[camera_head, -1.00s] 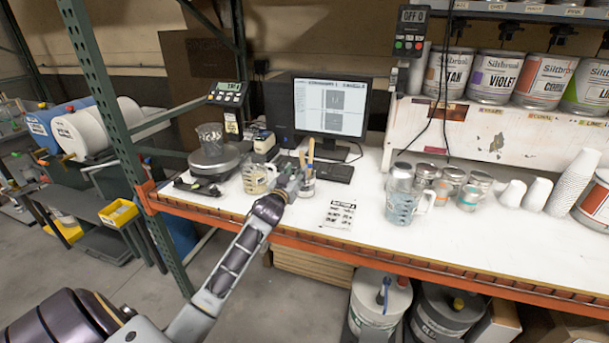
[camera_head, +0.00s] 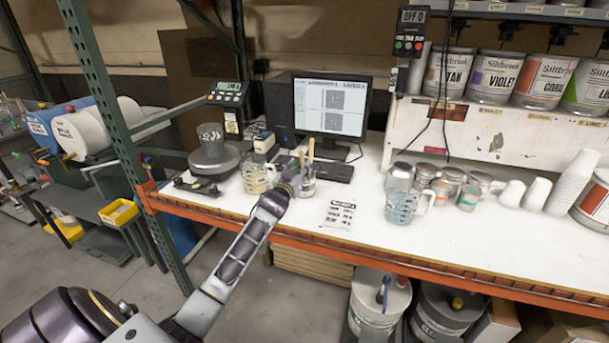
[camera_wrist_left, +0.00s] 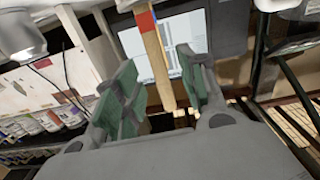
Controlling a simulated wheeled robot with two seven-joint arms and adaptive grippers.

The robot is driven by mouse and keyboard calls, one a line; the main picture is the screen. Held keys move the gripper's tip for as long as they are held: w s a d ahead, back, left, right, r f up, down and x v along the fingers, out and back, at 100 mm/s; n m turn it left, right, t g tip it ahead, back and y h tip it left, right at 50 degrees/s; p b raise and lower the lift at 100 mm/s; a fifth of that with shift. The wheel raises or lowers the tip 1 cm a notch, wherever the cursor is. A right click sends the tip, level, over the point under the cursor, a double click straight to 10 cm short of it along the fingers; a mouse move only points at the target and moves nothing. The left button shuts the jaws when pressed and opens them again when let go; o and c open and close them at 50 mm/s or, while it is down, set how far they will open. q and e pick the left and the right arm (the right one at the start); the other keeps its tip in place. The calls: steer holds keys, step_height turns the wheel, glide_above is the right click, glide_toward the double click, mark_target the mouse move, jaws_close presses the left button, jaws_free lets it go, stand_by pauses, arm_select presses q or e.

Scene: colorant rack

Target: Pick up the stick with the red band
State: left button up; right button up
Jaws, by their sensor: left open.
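The stick with the red band (camera_wrist_left: 157,60) is pale wood and shows between the fingers of my left gripper (camera_wrist_left: 160,82) in the left wrist view. Its red band is near the top edge of that picture, with a blue patch beside it. The gripper is open, with gaps to the stick on both sides. In the head view, wooden sticks (camera_head: 311,150) stand upright in a small container (camera_head: 308,187) in front of the keyboard. My left gripper (camera_head: 291,182) is just left of that container and partly hides it. The right gripper is not in view.
A beaker jug (camera_head: 256,178) stands close left of the gripper, near a scale (camera_head: 214,158) with a cup. The monitor (camera_head: 331,106) and keyboard (camera_head: 332,172) are behind. A printed sheet (camera_head: 340,214) and a jug of bluish liquid (camera_head: 402,208) are to the right.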

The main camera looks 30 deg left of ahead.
mark_target(302, 164)
arm_select(q)
steer(key=shift+p+x, duration=0.35)
steer(key=shift+x, duration=1.65)
steer(key=shift+c, duration=0.3)
steer(key=c, duration=0.8)
